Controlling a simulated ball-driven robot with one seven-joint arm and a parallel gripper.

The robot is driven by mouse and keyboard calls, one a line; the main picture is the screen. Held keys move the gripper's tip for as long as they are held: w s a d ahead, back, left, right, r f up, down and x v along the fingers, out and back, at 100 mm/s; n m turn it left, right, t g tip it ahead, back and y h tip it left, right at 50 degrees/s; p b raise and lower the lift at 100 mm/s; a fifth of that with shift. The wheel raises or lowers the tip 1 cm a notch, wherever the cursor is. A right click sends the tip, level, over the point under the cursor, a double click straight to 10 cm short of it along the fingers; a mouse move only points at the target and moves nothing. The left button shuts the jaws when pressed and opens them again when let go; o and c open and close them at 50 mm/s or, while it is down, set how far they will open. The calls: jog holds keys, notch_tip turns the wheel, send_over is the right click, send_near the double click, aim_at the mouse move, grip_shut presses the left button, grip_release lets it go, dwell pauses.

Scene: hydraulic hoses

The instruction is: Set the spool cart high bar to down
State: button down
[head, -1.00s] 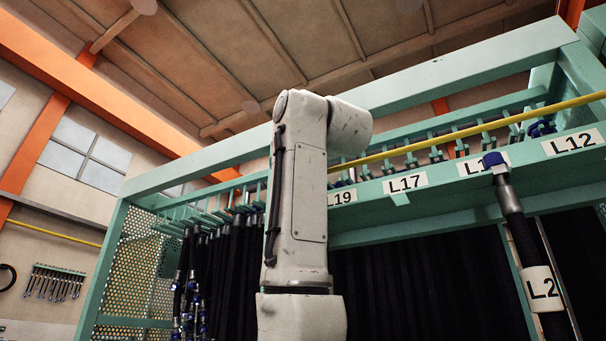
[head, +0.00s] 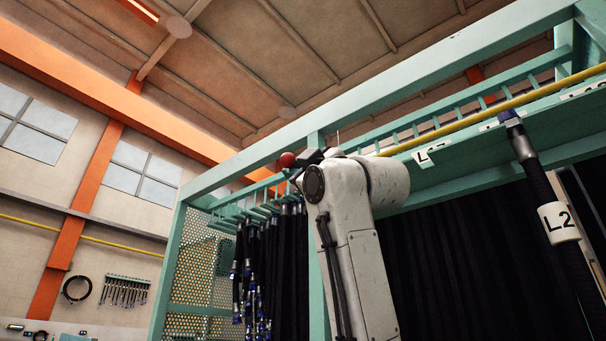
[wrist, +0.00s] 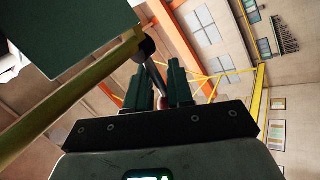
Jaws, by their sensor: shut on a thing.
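The yellow high bar (head: 475,118) runs along the top of the teal spool cart (head: 460,50). In the wrist view the bar (wrist: 70,103) crosses the left side and ends at a dark joint (wrist: 147,46). A thin metal lever (wrist: 156,72) runs from that joint in between the dark fingers of my gripper (wrist: 160,76), with a reddish part low between them. My gripper is shut on this lever. In the head view my gripper (head: 312,157) is small and partly hidden behind my arm, beside a red ball knob (head: 287,160).
Dark hoses with blue ends (head: 250,290) hang at the cart's left, beside a perforated panel (head: 190,270). A thick hose labelled L2 (head: 540,190) stands at the right. Teal beams and a row of hooks surround the arm's top. Open room lies above.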

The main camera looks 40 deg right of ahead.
jog(key=shift+a+f+b, duration=0.3)
jog(key=shift+f+b, duration=0.05)
jog(key=shift+f, duration=0.5)
jog(key=shift+a+f+b, duration=0.25)
jog(key=shift+f+b, duration=0.05)
jog(key=shift+f, duration=0.5)
jog(key=c, duration=1.2)
grip_release()
jog(key=shift+o, duration=0.3)
jog(key=shift+w+a, duration=0.1)
jog(key=shift+a, duration=0.2)
jog(key=shift+d, duration=0.1)
jog(key=shift+d, duration=0.4)
jog(key=b+v, duration=0.3)
jog(key=v, duration=0.8)
jog(key=shift+r, duration=0.1)
